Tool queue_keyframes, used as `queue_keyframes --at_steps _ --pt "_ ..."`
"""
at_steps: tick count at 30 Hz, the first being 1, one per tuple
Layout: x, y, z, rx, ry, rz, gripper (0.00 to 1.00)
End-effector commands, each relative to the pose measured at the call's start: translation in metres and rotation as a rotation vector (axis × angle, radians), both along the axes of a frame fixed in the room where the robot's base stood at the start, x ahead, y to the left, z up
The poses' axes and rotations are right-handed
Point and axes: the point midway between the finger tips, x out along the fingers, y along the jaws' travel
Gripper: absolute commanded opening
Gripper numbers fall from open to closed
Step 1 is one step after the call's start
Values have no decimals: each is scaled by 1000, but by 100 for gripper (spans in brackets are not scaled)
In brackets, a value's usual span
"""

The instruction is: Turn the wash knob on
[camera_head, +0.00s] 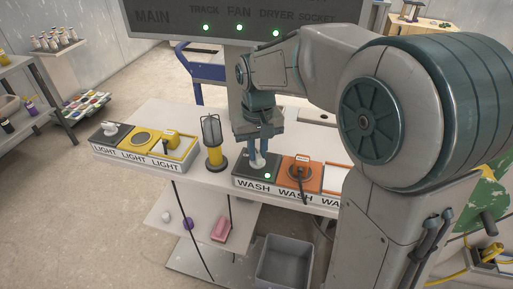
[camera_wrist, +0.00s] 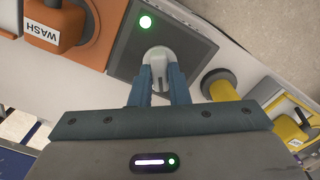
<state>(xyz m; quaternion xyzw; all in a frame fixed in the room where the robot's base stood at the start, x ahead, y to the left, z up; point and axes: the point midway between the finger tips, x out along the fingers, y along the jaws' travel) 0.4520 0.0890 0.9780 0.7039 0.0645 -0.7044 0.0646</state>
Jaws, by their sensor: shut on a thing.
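The wash knob (camera_wrist: 157,60) is a pale grey-white knob on a dark grey panel (camera_wrist: 193,52) in the wrist view. A round green light (camera_wrist: 145,22) glows on that panel beside the knob. In the head view the knob (camera_head: 257,160) stands on the dark panel (camera_head: 243,176) above a WASH label, with the green light (camera_head: 267,175) lit near it. My gripper (camera_wrist: 158,84) is shut on the knob, one blue-grey finger on each side; it also shows pointing down in the head view (camera_head: 258,150). The fingers hide part of the knob.
An orange wash panel (camera_head: 303,176) with a dark plug and cable adjoins on the right. A caged yellow lamp (camera_head: 213,145) stands close on the left, before the LIGHT panels (camera_head: 146,146). A grey bin (camera_head: 285,262) is below the table.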

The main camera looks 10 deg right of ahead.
Motion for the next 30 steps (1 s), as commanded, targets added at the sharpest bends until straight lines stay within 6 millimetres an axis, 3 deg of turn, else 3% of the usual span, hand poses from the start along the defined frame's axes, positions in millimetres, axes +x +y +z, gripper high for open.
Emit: queue_keyframes --at_steps 20,21,23,30 --pt "2 0 2 1 -7 -66 0" --pt "2 0 2 1 -7 -66 21" --pt "1 0 2 1 -6 -66 37" --pt "1 0 1 1 -3 -64 37"
